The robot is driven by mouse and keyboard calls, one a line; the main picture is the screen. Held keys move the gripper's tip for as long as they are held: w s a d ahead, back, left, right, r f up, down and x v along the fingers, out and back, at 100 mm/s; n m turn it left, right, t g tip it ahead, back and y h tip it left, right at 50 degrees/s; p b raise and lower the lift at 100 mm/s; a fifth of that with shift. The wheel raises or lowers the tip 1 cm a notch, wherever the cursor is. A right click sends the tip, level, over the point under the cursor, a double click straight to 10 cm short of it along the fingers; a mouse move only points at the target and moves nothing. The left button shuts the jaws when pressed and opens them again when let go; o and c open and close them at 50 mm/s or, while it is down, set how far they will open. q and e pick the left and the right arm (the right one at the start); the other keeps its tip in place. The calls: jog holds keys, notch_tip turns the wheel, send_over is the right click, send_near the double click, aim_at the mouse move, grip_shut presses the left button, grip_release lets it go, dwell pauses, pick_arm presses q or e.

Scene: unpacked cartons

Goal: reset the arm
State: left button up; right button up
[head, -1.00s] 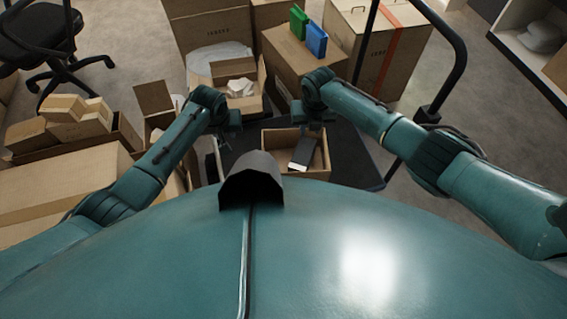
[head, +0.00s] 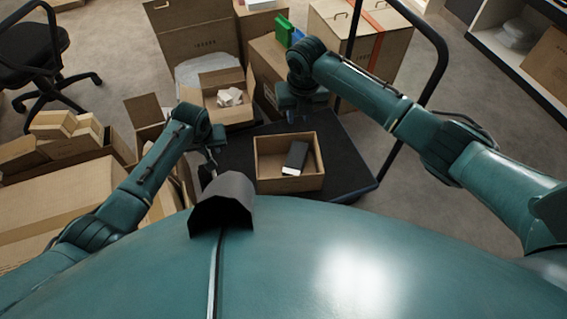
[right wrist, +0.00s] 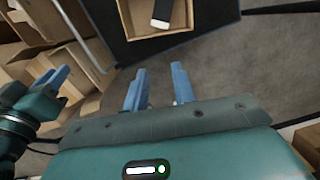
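My right arm reaches in from the right in the head view, and its gripper (head: 300,110) hangs over the dark cart platform, behind the small open box. In the right wrist view the two blue fingers of my right gripper (right wrist: 158,88) are apart with nothing between them. My left gripper (head: 212,165) is low at the left of the platform, partly hidden by my own body; its fingers are too small to read. In the right wrist view my left gripper (right wrist: 52,80) shows at the left edge with blue fingers.
An open box (head: 262,178) with a dark and white item (head: 296,156) stands on the black platform (head: 350,180). A carton with white crumpled stuff (head: 228,98) is behind. A cart handle (head: 440,75) rises at right. Cartons (head: 75,200) crowd the left.

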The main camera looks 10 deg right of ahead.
jog(key=shift+s+r, duration=0.15)
jog(key=shift+r, duration=0.6)
